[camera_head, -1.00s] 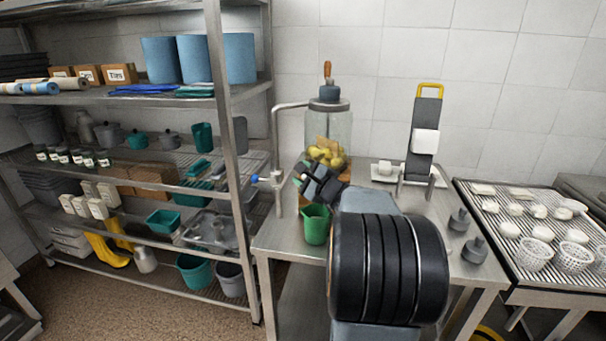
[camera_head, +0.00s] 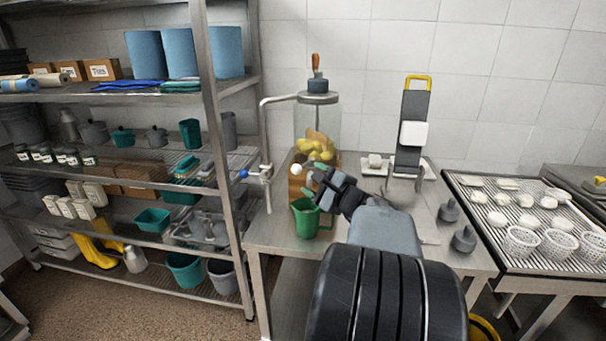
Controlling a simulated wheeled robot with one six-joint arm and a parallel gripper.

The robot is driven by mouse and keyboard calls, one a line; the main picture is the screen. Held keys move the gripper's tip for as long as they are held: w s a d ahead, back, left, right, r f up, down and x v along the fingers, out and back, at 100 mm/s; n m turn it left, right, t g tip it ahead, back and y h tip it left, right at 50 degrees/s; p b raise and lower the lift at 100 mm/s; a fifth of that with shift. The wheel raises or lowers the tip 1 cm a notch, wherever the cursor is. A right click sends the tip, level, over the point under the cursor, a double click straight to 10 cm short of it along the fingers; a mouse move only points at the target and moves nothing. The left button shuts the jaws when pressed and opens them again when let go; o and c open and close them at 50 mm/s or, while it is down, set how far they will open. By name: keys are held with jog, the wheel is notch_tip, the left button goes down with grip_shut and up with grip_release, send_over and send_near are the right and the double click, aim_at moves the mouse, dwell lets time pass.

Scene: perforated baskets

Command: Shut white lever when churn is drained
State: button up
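The churn (camera_head: 318,122) is a clear glass jar with a grey lid and wooden handle at the back of the steel table. Yellow lumps (camera_head: 314,147) lie in its lower part; I see no clear liquid level. A small white knob (camera_head: 297,169), probably the white lever's end, shows low in front of the churn; the rest of the lever is hidden. A green jug (camera_head: 306,219) stands upright below it. My gripper (camera_head: 314,179) is just right of the knob, above the jug. Its green-tipped fingers look spread and empty, apart from the knob.
A bent pipe with a blue-handled tap (camera_head: 243,173) rises left of the churn. A steel shelf rack (camera_head: 214,120) stands at left. A grey stand with a yellow handle (camera_head: 411,130) and dark weights (camera_head: 463,239) are at right, beside a ribbed draining table (camera_head: 535,208).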

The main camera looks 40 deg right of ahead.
jog(key=shift+s, duration=2.25)
jog(key=shift+c, duration=0.3)
